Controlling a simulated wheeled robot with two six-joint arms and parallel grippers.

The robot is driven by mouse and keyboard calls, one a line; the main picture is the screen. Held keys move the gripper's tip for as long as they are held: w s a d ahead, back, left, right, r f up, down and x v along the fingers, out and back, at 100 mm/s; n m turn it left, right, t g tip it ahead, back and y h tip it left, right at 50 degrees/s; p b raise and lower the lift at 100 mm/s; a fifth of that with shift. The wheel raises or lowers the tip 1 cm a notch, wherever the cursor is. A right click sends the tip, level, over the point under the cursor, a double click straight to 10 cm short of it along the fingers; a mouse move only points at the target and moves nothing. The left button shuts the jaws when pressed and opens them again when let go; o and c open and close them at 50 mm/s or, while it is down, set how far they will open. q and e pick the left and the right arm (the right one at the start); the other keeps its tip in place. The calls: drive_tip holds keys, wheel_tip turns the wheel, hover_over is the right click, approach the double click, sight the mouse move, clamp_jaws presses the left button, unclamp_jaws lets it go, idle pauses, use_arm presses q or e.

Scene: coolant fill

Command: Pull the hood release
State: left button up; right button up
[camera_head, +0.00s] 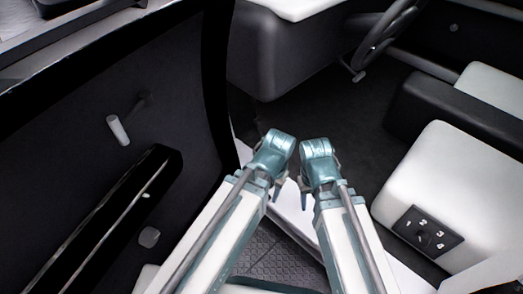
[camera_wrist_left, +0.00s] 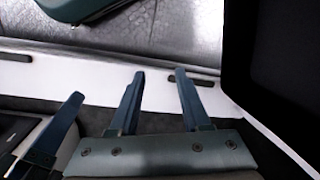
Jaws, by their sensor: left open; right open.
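My left gripper (camera_head: 278,190) and right gripper (camera_head: 305,197) are side by side above the door sill, pointing down, well short of the dashboard. In the left wrist view the left gripper's two fingers (camera_wrist_left: 160,75) are spread apart with nothing between them. The right gripper is open, and no object shows in it.
The open door (camera_head: 60,150) stands on the left with a light handle (camera_head: 118,130) and a dark armrest (camera_head: 110,225). The dark footwell floor (camera_head: 320,115) ahead is clear.

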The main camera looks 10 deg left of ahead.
use_arm(q)
wheel_tip(320, 180, down, 4)
drive_tip(key=w+a+f+b, duration=0.1)
drive_tip(key=a+b, duration=0.1)
drive_tip(key=b, duration=0.1)
drive_tip(key=n+t+y+b, duration=0.3)
drive_tip(key=n+t+y, duration=0.3)
drive_tip(key=n, duration=0.7)
approach(262, 136)
drive_tip(key=shift+t+h, duration=0.4)
drive_tip(key=shift+h, duration=0.2)
drive_tip(key=b+x, duration=0.2)
drive_tip(key=x, duration=0.1)
drive_tip(key=b+x, duration=0.6)
drive_tip(key=shift+s+a+f, duration=0.2)
drive_tip(key=shift+a+f, duration=0.1)
drive_tip(key=shift+a, duration=0.15)
use_arm(e)
wheel_tip(262, 136, down, 16)
drive_tip(key=shift+r, duration=0.1)
use_arm(q)
drive_tip(key=shift+w+a+f+b, duration=0.35)
drive_tip(key=shift+a, duration=0.05)
use_arm(e)
drive_tip(key=shift+f, duration=0.35)
